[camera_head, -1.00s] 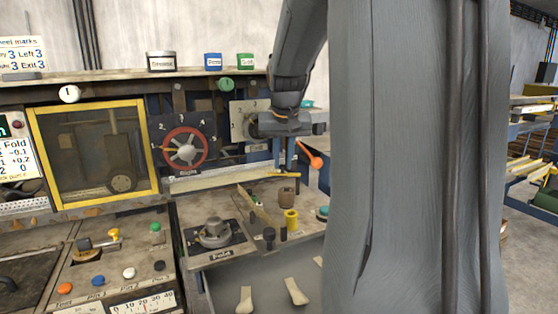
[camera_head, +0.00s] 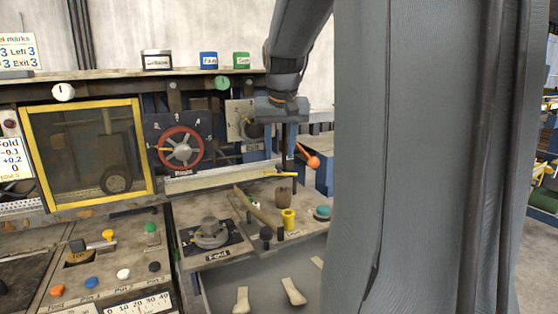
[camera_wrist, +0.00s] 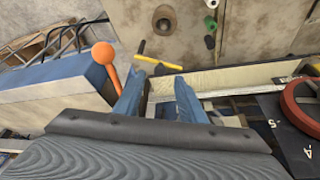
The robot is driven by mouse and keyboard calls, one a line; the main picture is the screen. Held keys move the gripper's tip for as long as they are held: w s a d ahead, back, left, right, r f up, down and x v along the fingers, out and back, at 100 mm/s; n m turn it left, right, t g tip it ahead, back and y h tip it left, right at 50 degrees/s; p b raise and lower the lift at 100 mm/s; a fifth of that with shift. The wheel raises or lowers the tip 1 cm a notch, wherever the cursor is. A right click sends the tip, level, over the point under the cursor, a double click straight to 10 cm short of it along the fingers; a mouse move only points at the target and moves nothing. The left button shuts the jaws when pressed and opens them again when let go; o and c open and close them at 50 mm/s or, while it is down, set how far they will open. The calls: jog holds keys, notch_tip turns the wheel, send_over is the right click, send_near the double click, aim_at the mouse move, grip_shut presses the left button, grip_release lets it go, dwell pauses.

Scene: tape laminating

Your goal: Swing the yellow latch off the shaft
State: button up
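The yellow latch (camera_wrist: 158,62) is a thin yellow bar in the wrist view, just beyond my fingertips. In the head view it shows as a short yellow bar (camera_head: 283,175) below my gripper. A dark rod (camera_wrist: 141,46), which may be the shaft, stands at the bar's left part. My gripper (camera_wrist: 160,84) is open, with its two blue fingers apart and nothing clearly between them. In the head view my gripper (camera_head: 285,148) hangs above the latch. I cannot tell whether a finger touches it.
An orange ball knob (camera_wrist: 104,54) on a lever is close beside my left finger. It also shows in the head view (camera_head: 313,162). A red handwheel (camera_head: 181,147), a brown knob (camera_head: 284,196) and a yellow spool (camera_head: 288,218) are nearby. My arm hides the right side.

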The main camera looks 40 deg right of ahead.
jog(key=shift+b+v, duration=0.4)
jog(key=shift+v, duration=1.65)
jog(key=shift+s+a+p, duration=0.1)
jog(key=shift+a+p, duration=0.1)
jog(key=shift+p, duration=0.2)
jog(key=c, duration=0.6)
jog(key=shift+m, duration=0.7)
jog(key=s+a+p, duration=0.1)
jog(key=a+p, duration=0.1)
jog(key=p, duration=0.1)
jog(key=s+a+p, duration=0.2)
jog(key=p, duration=0.2)
jog(key=shift+s+a+f, duration=0.1)
jog(key=shift+s+a, duration=0.05)
jog(key=shift+a, duration=0.15)
grip_shut()
jog(key=b+x, duration=0.1)
jog(key=x, duration=0.2)
jog(key=b+x, duration=0.2)
jog(key=x, duration=0.1)
jog(key=s+b+x, duration=0.1)
jog(key=b+x, duration=0.1)
jog(key=x, duration=0.2)
jog(key=shift+a+f, duration=0.25)
jog(key=shift+a, duration=0.1)
jog(key=shift+w+d+b, duration=0.3)
jog(key=shift+w+d, duration=0.75)
jog(key=shift+w, duration=0.15)
jog(key=shift+w+d, duration=0.35)
jog(key=shift+w, duration=0.05)
